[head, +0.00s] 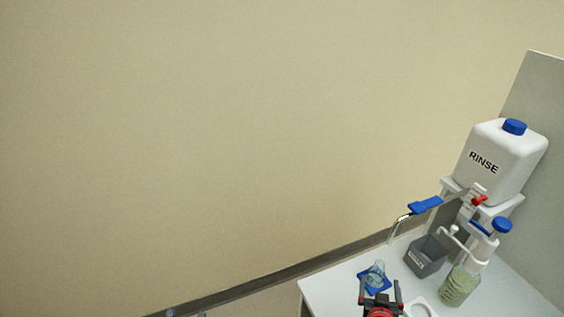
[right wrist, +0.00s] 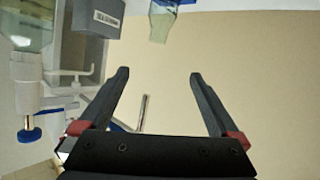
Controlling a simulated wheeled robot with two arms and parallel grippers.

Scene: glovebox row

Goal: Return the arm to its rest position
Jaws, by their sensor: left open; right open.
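My right gripper (head: 381,285) is at the bottom right of the head view, over the near part of the white table (head: 322,291). Its dark fingers with red parts are apart. In the right wrist view the right gripper (right wrist: 160,75) is open, with nothing between the fingers. Only two small grey tips of my left gripper (head: 186,314) show at the bottom edge of the head view. They are apart, left of the table; the rest of that arm is out of view.
A small flask (head: 377,272) on a blue mat stands just beyond my right gripper. Behind are a grey bin (head: 426,257), a bottle with greenish contents (head: 458,287), a blue-handled lever (head: 426,205) and a white RINSE tank (head: 500,160). Bare wall (head: 200,130) fills the left.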

